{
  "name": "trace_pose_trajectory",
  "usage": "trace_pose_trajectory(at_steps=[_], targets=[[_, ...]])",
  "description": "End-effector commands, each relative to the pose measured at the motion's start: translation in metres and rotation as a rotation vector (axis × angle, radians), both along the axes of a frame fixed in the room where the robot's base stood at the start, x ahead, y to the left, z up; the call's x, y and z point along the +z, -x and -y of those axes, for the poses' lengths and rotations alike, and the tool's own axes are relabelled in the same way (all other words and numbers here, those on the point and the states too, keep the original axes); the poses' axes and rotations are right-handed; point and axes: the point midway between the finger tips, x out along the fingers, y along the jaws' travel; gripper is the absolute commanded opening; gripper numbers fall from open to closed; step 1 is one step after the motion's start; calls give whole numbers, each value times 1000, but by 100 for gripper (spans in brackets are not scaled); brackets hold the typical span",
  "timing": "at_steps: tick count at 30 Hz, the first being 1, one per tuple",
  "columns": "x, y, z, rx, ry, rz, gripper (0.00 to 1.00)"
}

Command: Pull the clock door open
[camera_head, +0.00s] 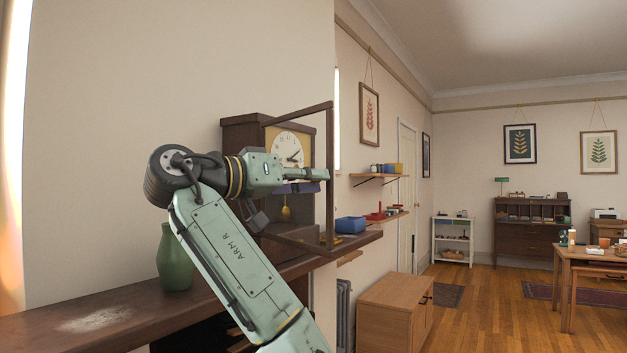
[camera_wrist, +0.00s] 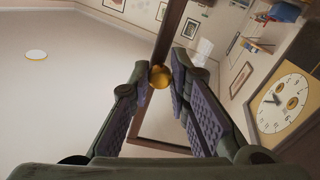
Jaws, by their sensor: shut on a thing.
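The clock (camera_head: 244,140) is a dark wooden case on the mantel shelf, with a cream dial (camera_head: 288,149) and a gold pendulum (camera_head: 286,212). Its door (camera_head: 330,215), a dark wooden frame, stands swung out from the case, apart from the dial side. The clock dial also shows at the right of the wrist view (camera_wrist: 284,103). My gripper (camera_head: 322,174) is at the door's outer upright. In the wrist view its purple-padded fingers (camera_wrist: 163,74) are closed on a round brass knob (camera_wrist: 158,77) on the door frame (camera_wrist: 172,32). The fingertips partly hide the knob.
A green vase (camera_head: 175,262) stands on the mantel shelf (camera_head: 60,325), left of the clock and behind my arm. Wall shelves (camera_head: 378,176) with small items, including a blue bin (camera_head: 350,224), are to the right. A wooden cabinet (camera_head: 385,305) stands below them.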

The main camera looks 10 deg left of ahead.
Motion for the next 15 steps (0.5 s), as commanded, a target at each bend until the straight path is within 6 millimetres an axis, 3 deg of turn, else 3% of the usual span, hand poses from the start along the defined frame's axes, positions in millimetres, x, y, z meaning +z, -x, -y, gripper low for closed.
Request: trace_pose_trajectory(at_steps=[8, 9, 15], targets=[[0, 0, 0, -1, 0, 0, 0], [0, 0, 0, 0, -1, -1, 18], [0, 0, 0, 0, -1, -1, 31]])
